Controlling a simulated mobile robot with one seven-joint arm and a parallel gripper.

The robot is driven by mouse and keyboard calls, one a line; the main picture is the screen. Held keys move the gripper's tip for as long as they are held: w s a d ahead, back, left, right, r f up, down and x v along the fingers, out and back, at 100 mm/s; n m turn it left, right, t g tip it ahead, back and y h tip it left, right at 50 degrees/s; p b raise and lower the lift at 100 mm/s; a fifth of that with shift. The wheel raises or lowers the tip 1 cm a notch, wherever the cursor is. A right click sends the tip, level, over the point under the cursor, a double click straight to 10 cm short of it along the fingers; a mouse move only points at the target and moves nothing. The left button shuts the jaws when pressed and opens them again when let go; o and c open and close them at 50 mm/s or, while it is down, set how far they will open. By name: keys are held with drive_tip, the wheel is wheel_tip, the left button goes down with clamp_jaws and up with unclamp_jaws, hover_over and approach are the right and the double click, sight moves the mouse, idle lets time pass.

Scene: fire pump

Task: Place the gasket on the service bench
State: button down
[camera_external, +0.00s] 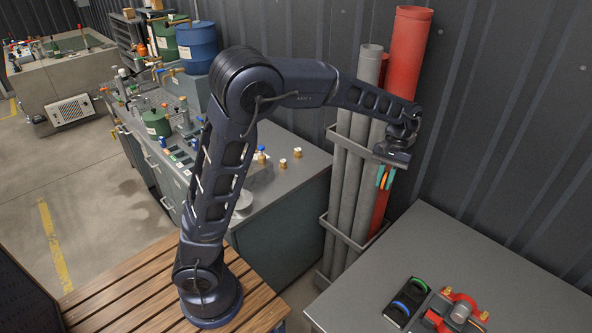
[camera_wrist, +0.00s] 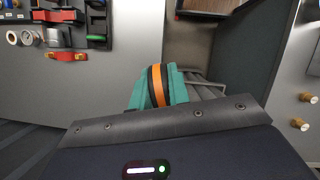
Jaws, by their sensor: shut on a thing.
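My gripper (camera_external: 385,179) hangs in the air at the end of my outstretched arm, in front of the pipes by the wall. Its teal fingers are shut on an orange and dark band, which I take to be the gasket (camera_wrist: 157,84). In the wrist view the band sits edge-on between the fingers, and much of it is hidden. A grey-topped table (camera_external: 365,270) stands at lower right, below and apart from my gripper. A second grey-topped bench (camera_external: 300,180) runs along the wall at the left. Which one is the service bench, the frames do not say.
On the right table lie a black holder (camera_external: 404,304) with green and blue rings and a red clamp-like fitting (camera_external: 460,296). Its rear part is bare. Grey and red pipes (camera_external: 407,60) stand in a rack. Brass fittings (camera_external: 283,163) and several tools occupy the left bench.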

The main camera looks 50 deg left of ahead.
drive_tip(key=w+a+f+n+t+h, duration=0.15)
drive_tip(key=a+n, duration=0.55)
drive_tip(key=a, duration=1.9)
drive_tip(key=w+a+f+n+t+h, duration=0.15)
drive_tip(key=a+n, duration=0.45)
drive_tip(key=a, duration=2.1)
drive_tip(key=s+a+f+n, duration=0.1)
drive_tip(key=s+a+f, duration=0.1)
drive_tip(key=a, duration=0.7)
drive_tip(key=s+a+f+t, duration=0.1)
drive_tip(key=s+a+f, duration=0.1)
drive_tip(key=a, duration=0.7)
drive_tip(key=s+a+f+n, duration=0.1)
drive_tip(key=s+a+f, duration=0.1)
drive_tip(key=a, duration=0.7)
drive_tip(key=shift+h, duration=0.3)
drive_tip(key=f, duration=1.9)
drive_tip(key=shift+w+d, duration=0.15)
drive_tip(key=shift+w, duration=0.05)
drive_tip(key=shift+f, duration=0.1)
drive_tip(key=c, duration=1.3)
unclamp_jaws()
drive_tip(key=shift+c, duration=0.2)
